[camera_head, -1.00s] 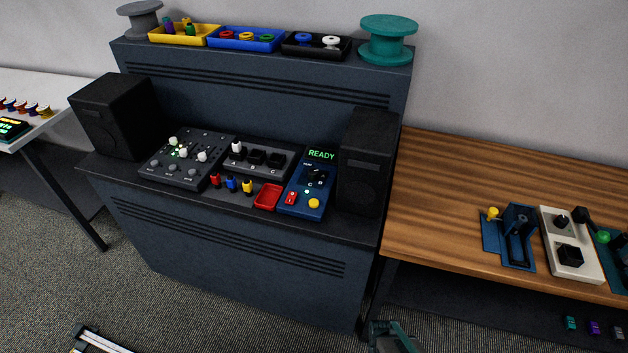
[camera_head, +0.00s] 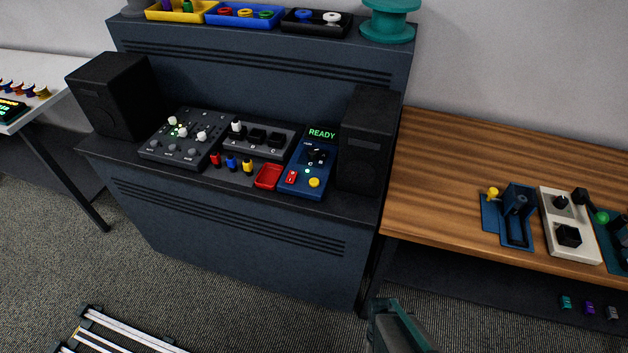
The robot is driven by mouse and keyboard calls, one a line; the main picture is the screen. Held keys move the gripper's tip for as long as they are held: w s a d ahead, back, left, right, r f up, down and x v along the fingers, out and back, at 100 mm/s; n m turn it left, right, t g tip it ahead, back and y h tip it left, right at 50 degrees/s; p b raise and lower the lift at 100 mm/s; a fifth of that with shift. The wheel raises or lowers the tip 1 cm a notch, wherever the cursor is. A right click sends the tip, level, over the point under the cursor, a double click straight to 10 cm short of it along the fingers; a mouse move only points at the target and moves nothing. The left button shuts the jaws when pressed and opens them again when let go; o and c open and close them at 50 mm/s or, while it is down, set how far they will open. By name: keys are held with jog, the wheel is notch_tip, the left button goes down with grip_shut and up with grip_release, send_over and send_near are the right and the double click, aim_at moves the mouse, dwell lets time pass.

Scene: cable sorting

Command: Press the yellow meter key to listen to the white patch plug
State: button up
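The blue meter (camera_head: 300,185) stands on the dark console, left of the right speaker. Its green display (camera_head: 322,133) reads READY. The yellow key (camera_head: 314,183) is at its lower right, with a red switch (camera_head: 291,177) to its left. A white plug (camera_head: 236,127) stands upright at the left end of the grey patch block (camera_head: 262,137), in the first of its positions; the other black positions look free of white. At the bottom edge a dark teal part of my arm shows; my gripper's fingers cannot be made out.
Left of the patch block is a grey mixer panel (camera_head: 183,151) with white knobs. Red, blue and yellow plugs (camera_head: 232,163) and a red tray (camera_head: 269,176) sit in front. Black speakers (camera_head: 116,95) (camera_head: 368,140) flank them. A wooden bench (camera_head: 450,170) with devices stands right.

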grip_shut()
dwell(1.4)
